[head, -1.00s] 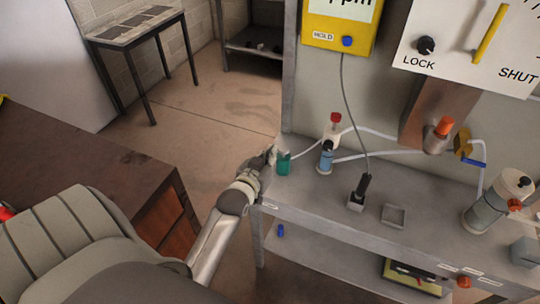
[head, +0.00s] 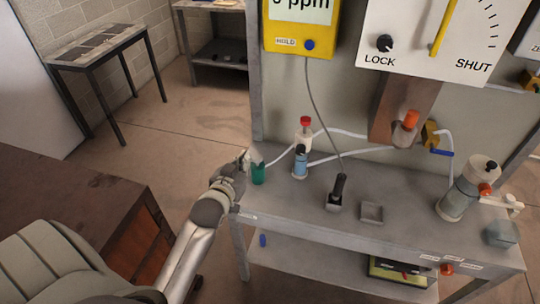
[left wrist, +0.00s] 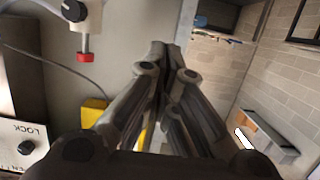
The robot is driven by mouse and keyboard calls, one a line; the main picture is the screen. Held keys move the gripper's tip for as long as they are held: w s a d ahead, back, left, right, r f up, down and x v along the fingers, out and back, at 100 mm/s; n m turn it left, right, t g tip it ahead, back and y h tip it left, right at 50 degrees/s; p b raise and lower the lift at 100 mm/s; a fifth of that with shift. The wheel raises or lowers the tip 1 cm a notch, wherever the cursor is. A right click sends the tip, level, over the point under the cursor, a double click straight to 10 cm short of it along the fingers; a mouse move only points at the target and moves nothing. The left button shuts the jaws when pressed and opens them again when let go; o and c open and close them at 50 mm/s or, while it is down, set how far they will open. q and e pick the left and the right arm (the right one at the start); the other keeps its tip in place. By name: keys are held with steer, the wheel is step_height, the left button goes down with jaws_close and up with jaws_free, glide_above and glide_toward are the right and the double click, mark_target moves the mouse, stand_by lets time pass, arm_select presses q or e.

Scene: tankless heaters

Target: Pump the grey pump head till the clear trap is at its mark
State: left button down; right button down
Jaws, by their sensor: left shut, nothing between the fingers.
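In the head view a small green bottle (head: 258,174) stands at the left end of the grey bench, with a pale grey pump head (head: 256,156) on top. My left gripper (head: 243,162) is just left of the pump head, shut and empty; whether it touches is unclear. In the left wrist view its fingers (left wrist: 168,55) are together with nothing between them. My right gripper is not in view.
A red-capped white valve (head: 305,130) stands behind the vessel, with white tubes running right. The yellow meter (head: 302,30) hangs above.

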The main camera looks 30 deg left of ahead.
arm_select(q)
steer(key=shift+s+r+b, duration=0.1)
steer(key=shift+r+b, duration=0.4)
steer(key=shift+r, duration=0.05)
steer(key=p, duration=0.2)
glide_above(256, 160)
step_height(256, 160, down, 2)
step_height(256, 160, down, 3)
steer(key=shift+a+f+p, duration=0.1)
steer(key=shift+p, duration=0.3)
steer(key=shift+s+f, duration=0.1)
steer(key=shift+f, duration=0.5)
